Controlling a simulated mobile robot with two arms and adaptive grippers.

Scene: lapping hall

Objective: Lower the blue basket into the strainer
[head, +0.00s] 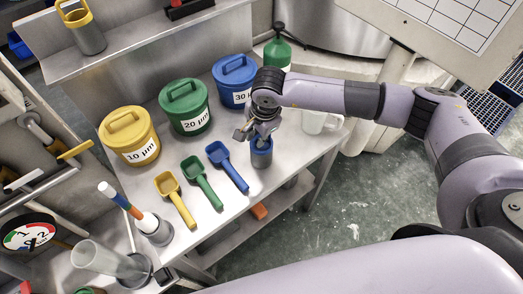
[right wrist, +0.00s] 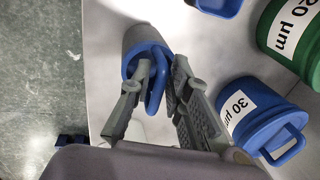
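The blue basket (head: 262,155) is upright near the right edge of the metal table. It shows as a blue rim and raised blue handle at a grey cylinder. In the right wrist view the basket's blue handle (right wrist: 156,84) lies between my fingers. I cannot tell whether the grey cylinder (right wrist: 139,38) is the basket's own body or the strainer around it. My right gripper (head: 253,133) is just above the basket. Its fingers (right wrist: 157,80) look spread either side of the handle, not clamped. The inside of the cylinder is hidden. My left gripper is not in view.
Yellow (head: 129,136), green (head: 185,107) and blue (head: 235,81) lidded tubs stand behind yellow, green and blue scoops (head: 227,167). A clear jug (head: 315,121) and green bottle (head: 277,50) are near my arm. A yellow-handled basket (head: 87,36) is on the shelf.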

